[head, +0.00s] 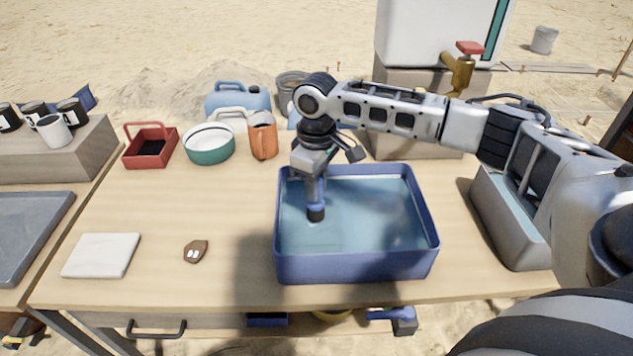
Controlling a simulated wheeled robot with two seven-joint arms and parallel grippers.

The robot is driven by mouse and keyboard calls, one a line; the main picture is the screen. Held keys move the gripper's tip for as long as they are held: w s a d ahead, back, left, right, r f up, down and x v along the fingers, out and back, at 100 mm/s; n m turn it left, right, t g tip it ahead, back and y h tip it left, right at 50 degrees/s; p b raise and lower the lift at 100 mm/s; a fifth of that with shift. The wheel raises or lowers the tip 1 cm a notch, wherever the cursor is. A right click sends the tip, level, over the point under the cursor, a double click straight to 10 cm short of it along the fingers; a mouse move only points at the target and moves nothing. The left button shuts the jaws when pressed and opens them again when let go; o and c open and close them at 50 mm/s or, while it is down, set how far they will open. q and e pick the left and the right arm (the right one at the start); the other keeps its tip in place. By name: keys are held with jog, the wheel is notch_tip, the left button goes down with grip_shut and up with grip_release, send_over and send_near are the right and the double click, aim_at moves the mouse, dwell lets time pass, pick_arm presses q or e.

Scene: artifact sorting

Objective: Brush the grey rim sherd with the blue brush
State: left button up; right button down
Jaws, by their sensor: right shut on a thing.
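My right arm reaches in from the right, and its gripper (314,182) points down over the blue basin (357,268) of water. The gripper is shut on the blue brush (316,209), whose short blue part and dark lower end show below the fingers, inside the basin's outline. I cannot tell whether the brush touches the water. I cannot make out a grey rim sherd; the brush and gripper may hide it. A small dark brown piece (195,252) with white marks lies on the table left of the basin. My left gripper is not in view.
A white pad (102,255) lies at front left. A red basket (150,147), a teal-and-white bowl (209,144) and an orange-brown jug (263,137) stand at the back. A grey tray (503,222) stands right of the basin. The table's left middle is clear.

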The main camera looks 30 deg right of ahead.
jog(key=shift+f, duration=0.75)
dwell(0.3)
